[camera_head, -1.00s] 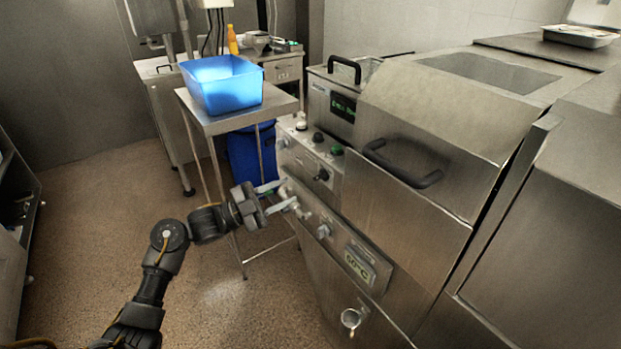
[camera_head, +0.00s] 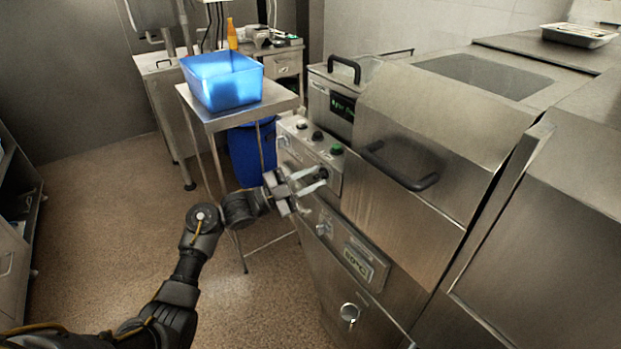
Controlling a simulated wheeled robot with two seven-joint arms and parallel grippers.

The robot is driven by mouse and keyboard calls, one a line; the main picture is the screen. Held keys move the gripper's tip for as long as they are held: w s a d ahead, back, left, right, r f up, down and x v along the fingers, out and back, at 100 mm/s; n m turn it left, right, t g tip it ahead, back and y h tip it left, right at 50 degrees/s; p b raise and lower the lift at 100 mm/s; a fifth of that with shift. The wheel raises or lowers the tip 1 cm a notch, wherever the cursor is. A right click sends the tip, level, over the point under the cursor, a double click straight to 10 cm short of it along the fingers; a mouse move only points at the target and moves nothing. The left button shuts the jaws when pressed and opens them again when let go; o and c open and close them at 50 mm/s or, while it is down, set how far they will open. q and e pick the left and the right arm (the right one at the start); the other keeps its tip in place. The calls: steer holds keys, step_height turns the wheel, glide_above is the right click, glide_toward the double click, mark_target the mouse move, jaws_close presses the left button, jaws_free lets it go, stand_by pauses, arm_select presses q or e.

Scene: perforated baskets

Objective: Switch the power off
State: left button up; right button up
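The steel machine's slanted control panel (camera_head: 298,139) carries a white button (camera_head: 302,125), a black button (camera_head: 318,136) and a green button (camera_head: 337,149). A dark rotary knob (camera_head: 323,172) sits on the panel front below them; its marking is too small to read. My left gripper (camera_head: 322,177) is open, its two light fingers pointing right, with the tips at the knob, one above and one below. I cannot tell whether they touch it. My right gripper is not in view.
A black lid handle (camera_head: 400,172) sticks out right of the knob. A lower panel with a temperature display (camera_head: 358,262) and a pale knob (camera_head: 322,229) lies below. A steel table (camera_head: 233,118) with a blue bin (camera_head: 222,82) stands behind left. The floor at left is clear.

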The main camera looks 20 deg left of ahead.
arm_select(q)
steer(key=shift+c, duration=1)
steer(key=shift+r+n, duration=0.1)
steer(key=shift+n, duration=0.3)
steer(key=n+t+p, duration=0.1)
steer(key=n, duration=0.1)
steer(key=n+t+p, duration=0.1)
steer(key=n+p, duration=0.1)
steer(key=n, duration=0.1)
steer(key=shift+r+t+y, duration=0.1)
steer(key=shift+t+y, duration=0.3)
steer(key=n+t+y+p, duration=0.1)
steer(key=n+y+p, duration=0.1)
steer(key=n, duration=0.3)
steer(key=n+t+y+p, duration=0.2)
steer(key=n+p, duration=0.2)
steer(key=n+t+y+p, duration=0.1)
steer(key=n+y+p, duration=0.1)
steer(key=n, duration=0.3)
steer(key=shift+s+d+r+n+t+p, duration=0.15)
steer(key=shift+r+n+t+p, duration=0.15)
steer(key=shift+p, duration=0.5)
steer(key=shift+f+n+y+p, duration=0.1)
steer(key=shift+n+y+p, duration=1.2)
steer(key=shift+n+p, duration=0.9)
steer(key=shift+n+b, duration=0.35)
steer(key=shift+n, duration=0.05)
